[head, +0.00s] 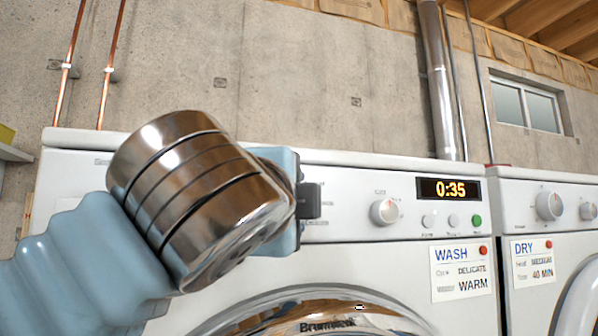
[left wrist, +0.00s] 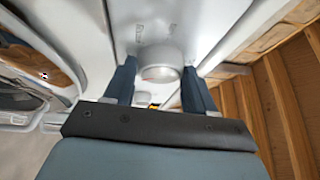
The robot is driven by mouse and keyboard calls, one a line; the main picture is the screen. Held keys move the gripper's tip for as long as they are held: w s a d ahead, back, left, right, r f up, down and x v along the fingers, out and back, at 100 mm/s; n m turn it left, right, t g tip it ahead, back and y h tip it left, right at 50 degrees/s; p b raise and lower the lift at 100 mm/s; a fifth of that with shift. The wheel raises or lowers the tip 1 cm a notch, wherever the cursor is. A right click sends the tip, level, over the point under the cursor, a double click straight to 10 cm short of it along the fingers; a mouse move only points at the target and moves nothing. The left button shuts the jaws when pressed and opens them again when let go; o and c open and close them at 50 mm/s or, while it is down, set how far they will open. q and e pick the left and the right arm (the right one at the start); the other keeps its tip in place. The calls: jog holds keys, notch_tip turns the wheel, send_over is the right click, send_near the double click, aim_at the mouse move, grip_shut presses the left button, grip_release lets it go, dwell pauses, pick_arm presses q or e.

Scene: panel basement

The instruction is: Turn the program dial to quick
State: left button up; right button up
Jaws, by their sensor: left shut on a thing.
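The program dial (left wrist: 160,60) is a round white knob on the washer's control panel, seen in the left wrist view. My left gripper (left wrist: 158,74) has its two blue fingers on either side of it, shut on it. In the head view my left gripper (head: 309,200) reaches the panel from the left. My metal wrist and the gripper hide the dial there, and most of the labels around it. The dial's setting cannot be read in either view. My right gripper is in neither view.
The washer (head: 340,265) has a second white knob (head: 384,211), a display (head: 448,190) reading 0:35, and small buttons to the right. A WASH card (head: 461,271) reads delicate and warm. A dryer (head: 508,212) with a DRY card (head: 533,262) stands at right.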

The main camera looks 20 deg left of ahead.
pick_arm(q)
jog(key=shift+r+m+g+p, duration=0.2)
jog(key=shift+m+g+p, duration=0.2)
jog(key=shift+m+g, duration=0.75)
jog(key=shift+r+m+g+p, duration=0.3)
jog(key=shift+m+g, duration=0.35)
jog(key=shift+m, duration=1)
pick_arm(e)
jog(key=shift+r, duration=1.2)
pick_arm(q)
jog(key=shift+f, duration=0.1)
jog(key=o, duration=0.7)
jog(key=shift+w, duration=0.1)
jog(key=shift+o, duration=0.2)
jog(key=v, duration=1.4)
